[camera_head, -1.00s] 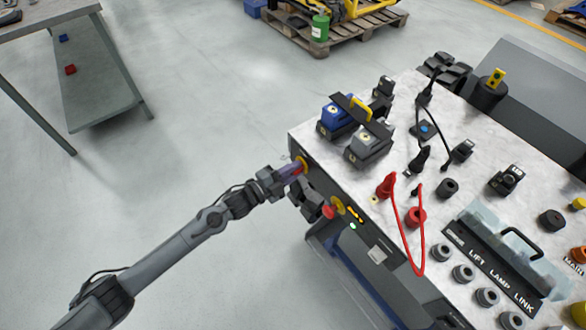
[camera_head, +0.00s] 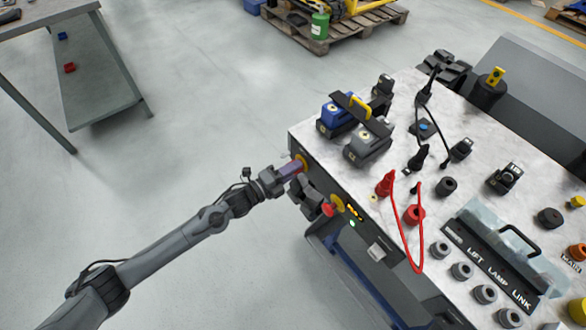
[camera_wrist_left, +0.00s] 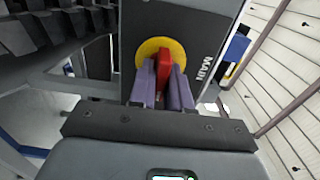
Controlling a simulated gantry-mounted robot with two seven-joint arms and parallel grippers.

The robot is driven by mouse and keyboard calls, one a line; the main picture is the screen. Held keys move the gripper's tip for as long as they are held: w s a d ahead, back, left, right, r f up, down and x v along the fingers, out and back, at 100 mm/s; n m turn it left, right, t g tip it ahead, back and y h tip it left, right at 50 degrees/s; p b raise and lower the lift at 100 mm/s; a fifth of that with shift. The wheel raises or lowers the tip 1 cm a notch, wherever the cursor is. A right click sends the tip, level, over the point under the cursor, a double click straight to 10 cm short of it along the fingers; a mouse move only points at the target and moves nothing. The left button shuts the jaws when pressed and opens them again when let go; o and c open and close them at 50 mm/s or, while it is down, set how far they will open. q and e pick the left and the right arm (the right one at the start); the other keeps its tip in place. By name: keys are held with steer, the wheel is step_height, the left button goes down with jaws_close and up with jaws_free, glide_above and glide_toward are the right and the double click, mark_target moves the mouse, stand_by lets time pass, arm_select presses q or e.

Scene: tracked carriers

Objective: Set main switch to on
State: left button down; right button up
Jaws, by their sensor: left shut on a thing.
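The main switch has a red handle (camera_wrist_left: 164,70) on a round yellow plate (camera_wrist_left: 150,48), with the word MAIN printed on the dark panel beside it. In the wrist view the handle runs roughly up and down the picture, between my two purple fingers. My left gripper (camera_wrist_left: 164,90) is shut on the handle. In the head view my left gripper (camera_head: 291,169) reaches the left side of the carrier, and the yellow plate (camera_head: 300,162) shows at its fingertips. The fingers hide much of the handle. My right gripper is not in view.
A second yellow plate with a red knob (camera_head: 329,209) sits nearby on the same side, beside small orange and green lights. The carrier's top (camera_head: 403,148) holds blue and grey blocks, plugs, red cables and several knobs. Open floor (camera_head: 190,130) lies to the left.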

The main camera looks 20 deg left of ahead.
arm_select(q)
steer(key=c, duration=1.2)
jaws_free()
steer(key=shift+o, duration=0.2)
steer(key=p+v, duration=0.3)
steer(key=v, duration=0.8)
